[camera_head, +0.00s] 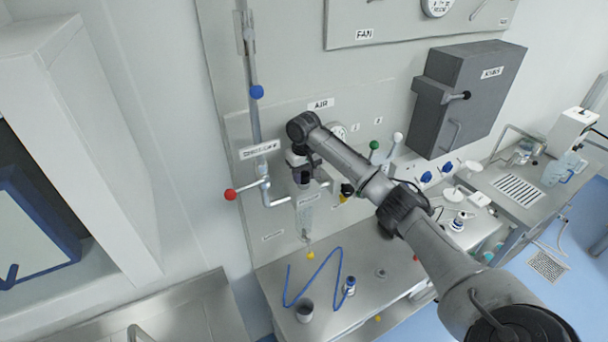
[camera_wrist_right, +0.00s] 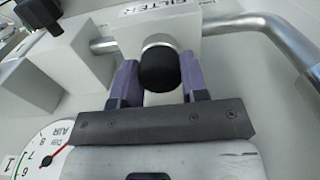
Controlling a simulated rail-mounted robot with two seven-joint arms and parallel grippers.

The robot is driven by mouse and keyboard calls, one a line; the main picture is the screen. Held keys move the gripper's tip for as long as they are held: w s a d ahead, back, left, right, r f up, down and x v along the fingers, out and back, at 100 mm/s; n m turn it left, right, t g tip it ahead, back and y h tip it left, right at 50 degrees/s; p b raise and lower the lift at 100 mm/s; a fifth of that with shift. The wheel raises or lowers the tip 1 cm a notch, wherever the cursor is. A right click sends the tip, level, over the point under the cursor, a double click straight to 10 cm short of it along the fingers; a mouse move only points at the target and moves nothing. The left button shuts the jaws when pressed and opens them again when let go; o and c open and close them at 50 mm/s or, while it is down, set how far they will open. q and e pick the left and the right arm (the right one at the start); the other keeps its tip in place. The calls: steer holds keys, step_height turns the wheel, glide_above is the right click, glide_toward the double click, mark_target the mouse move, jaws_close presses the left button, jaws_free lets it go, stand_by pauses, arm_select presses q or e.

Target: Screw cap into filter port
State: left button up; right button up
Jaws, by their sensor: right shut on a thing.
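In the right wrist view the black cap (camera_wrist_right: 159,73) sits between the two purple fingers of my right gripper (camera_wrist_right: 160,84), which is shut on it. The cap lines up with the round metal collar of the filter port (camera_wrist_right: 157,41), on a pale block labelled FILTER. It appears to be against the collar; I cannot tell how deep it is seated. In the head view my right gripper (camera_head: 301,177) is at the pipework on the upright panel, and the cap is too small to make out. My left gripper is not in view.
Metal pipes (camera_wrist_right: 285,38) flank the filter block, and a pressure gauge (camera_wrist_right: 32,158) lies close by. A red-knobbed lever (camera_head: 231,194) sticks out left of the gripper. Below, the steel bench (camera_head: 330,315) carries a blue bent tube (camera_head: 322,268) and small containers.

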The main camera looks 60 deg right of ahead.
steer(key=o, duration=1)
steer(key=n, duration=0.3)
steer(key=shift+n, duration=0.4)
steer(key=n, duration=0.3)
steer(key=shift+n, duration=0.4)
steer(key=shift+n, duration=0.4)
